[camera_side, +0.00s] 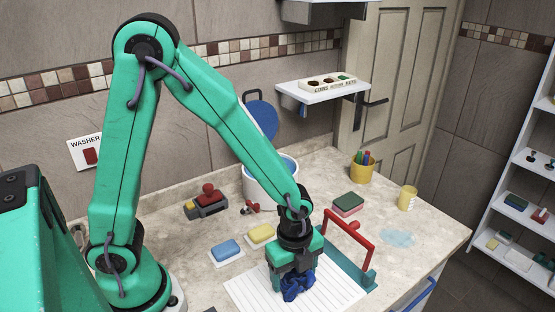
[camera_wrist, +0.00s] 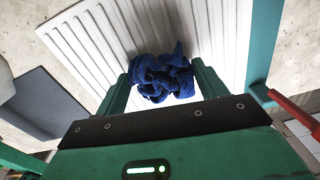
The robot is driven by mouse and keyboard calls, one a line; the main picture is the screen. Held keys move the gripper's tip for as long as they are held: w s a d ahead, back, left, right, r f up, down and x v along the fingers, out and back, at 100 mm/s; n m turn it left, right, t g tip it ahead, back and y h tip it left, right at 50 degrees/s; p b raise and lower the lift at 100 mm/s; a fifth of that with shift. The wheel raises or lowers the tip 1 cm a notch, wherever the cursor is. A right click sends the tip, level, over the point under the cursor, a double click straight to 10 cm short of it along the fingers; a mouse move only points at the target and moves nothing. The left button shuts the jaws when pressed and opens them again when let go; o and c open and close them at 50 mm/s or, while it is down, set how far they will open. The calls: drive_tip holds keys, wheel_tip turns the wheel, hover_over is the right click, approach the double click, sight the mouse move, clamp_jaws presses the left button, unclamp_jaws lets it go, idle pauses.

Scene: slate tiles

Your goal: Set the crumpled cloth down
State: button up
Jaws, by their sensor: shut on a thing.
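The crumpled cloth (camera_side: 298,284) is dark blue and bunched up. My gripper (camera_side: 294,275) points down and is shut on it, over the white ribbed board (camera_side: 245,294) on the counter. In the wrist view, the cloth (camera_wrist: 161,76) sits between the two green fingers of my gripper (camera_wrist: 158,82), with the white ribbed board (camera_wrist: 100,45) behind it. I cannot tell whether the cloth touches the board.
A teal base with a red bar frame (camera_side: 350,240) stands along the board's right side. A blue soap (camera_side: 227,248) and a yellow soap (camera_side: 261,233) lie behind. A green-and-red sponge (camera_side: 348,203), pen cup (camera_side: 362,167), yellow cup (camera_side: 407,198) and a puddle (camera_side: 398,238) are farther right.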

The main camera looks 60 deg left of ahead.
sight(292, 275)
drive_tip(key=o, duration=1)
drive_tip(key=shift+c, duration=0.2)
drive_tip(key=shift+r, duration=0.1)
wheel_tip(292, 275, up, 12)
drive_tip(key=shift+a, duration=0.2)
drive_tip(key=shift+s, duration=0.1)
idle(0.4)
drive_tip(key=s+a+r+n+t, duration=0.2)
drive_tip(key=a+r+n, duration=0.3)
drive_tip(key=n, duration=0.4)
drive_tip(key=s+a+r+n+t, duration=0.3)
drive_tip(key=s+a+r+n, duration=0.2)
drive_tip(key=n, duration=0.5)
drive_tip(key=shift+s+a, duration=0.25)
drive_tip(key=shift+a, duration=0.5)
